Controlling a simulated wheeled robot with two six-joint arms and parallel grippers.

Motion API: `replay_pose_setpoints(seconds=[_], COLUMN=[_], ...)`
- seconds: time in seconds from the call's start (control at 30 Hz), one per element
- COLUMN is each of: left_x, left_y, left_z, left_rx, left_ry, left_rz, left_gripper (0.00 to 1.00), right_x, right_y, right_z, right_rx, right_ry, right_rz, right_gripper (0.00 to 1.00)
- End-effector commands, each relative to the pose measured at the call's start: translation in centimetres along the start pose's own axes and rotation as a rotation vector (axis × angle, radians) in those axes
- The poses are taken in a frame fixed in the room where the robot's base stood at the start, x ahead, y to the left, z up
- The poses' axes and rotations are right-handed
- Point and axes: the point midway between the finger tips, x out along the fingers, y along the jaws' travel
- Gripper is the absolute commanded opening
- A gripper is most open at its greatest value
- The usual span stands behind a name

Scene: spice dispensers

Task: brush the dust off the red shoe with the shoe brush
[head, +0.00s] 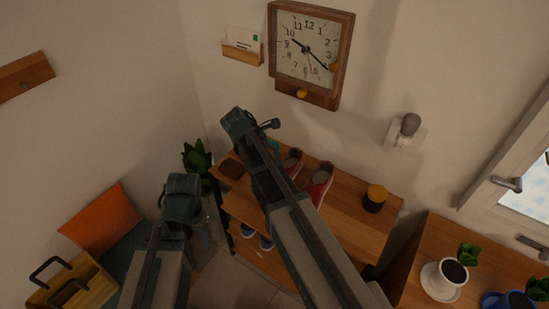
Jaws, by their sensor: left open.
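A pair of red shoes stands on top of the wooden shelf unit (345,212); the right one (320,180) shows more than the left one (293,160), and my right arm passes in front of their left side. I cannot make out dust. A flat dark brown thing (232,168) lies at the shelf's left end; I cannot tell whether it is the shoe brush. My left gripper (204,236) is open, low beside the shelf's left end, apart from the shoes and partly hidden by its arm. My right gripper is hidden behind its own arm, above the shelf.
A dark jar with a yellow top (375,199) stands on the shelf's right part. Blue shoes (266,243) sit on the lower level. A green plant (197,158) is at the left. A wooden table with a white potted cup (443,281) is at the right. A clock (308,47) hangs above.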

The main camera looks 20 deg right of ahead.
Motion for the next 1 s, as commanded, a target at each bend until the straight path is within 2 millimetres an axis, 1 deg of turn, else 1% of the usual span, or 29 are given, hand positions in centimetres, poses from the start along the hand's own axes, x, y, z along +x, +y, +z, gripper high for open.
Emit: replay_pose_setpoints(seconds=[0.03,0.53,0.63,1.0], left_x=[1.0,5.4,4.9,4.9], left_y=[0.1,0.5,0.5,0.5], left_z=[-0.1,-0.3,-0.3,-0.3], left_rx=[0.000,0.000,0.000,0.000], left_ry=[0.000,0.000,0.000,0.000], left_rz=[0.000,0.000,0.000,0.000], left_gripper=[0.50,0.50,0.50,0.50], right_x=[0.9,5.0,4.8,5.5], right_y=[-0.1,-0.4,-0.9,-2.6], right_z=[-0.4,-2.2,-1.5,-0.2], right_rx=[0.000,-0.003,-0.004,-0.009], right_ry=[0.000,0.002,0.006,0.016], right_rz=[0.000,0.002,0.001,0.002], right_gripper=[0.00,0.00,0.00,0.00])
